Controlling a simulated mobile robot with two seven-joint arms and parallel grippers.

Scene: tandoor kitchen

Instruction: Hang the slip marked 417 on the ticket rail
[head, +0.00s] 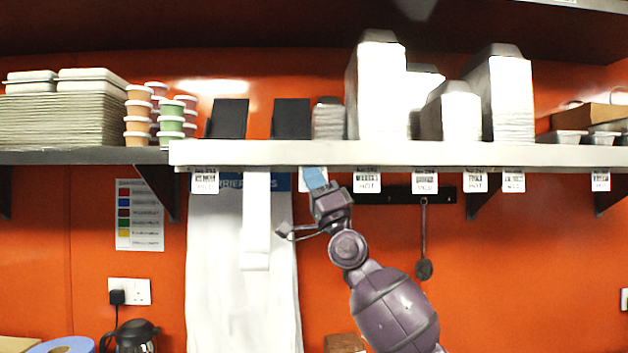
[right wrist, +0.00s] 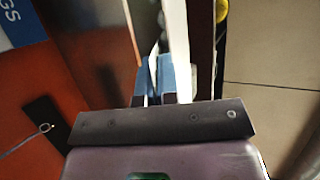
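The ticket rail (head: 400,155) is the long pale strip along the shelf's front edge. My right gripper (head: 314,180) is raised to its lower edge, between hanging slips. Its blue fingers close on a white slip (head: 302,184), mostly hidden behind them; its upper end is at the rail's underside. In the right wrist view the slip shows as a thin pale edge (right wrist: 153,88) between the blue fingers, beside the rail (right wrist: 176,45). I cannot read its number, nor tell whether the rail grips it. My left gripper is not in view.
Other printed slips hang left (head: 205,181) and right (head: 367,181) of my gripper. A long white strip (head: 256,220) hangs close by on the left, before a white sheet (head: 215,270). Stacked boxes (head: 376,90) and tubs (head: 138,108) stand above. A ladle (head: 424,265) hangs right.

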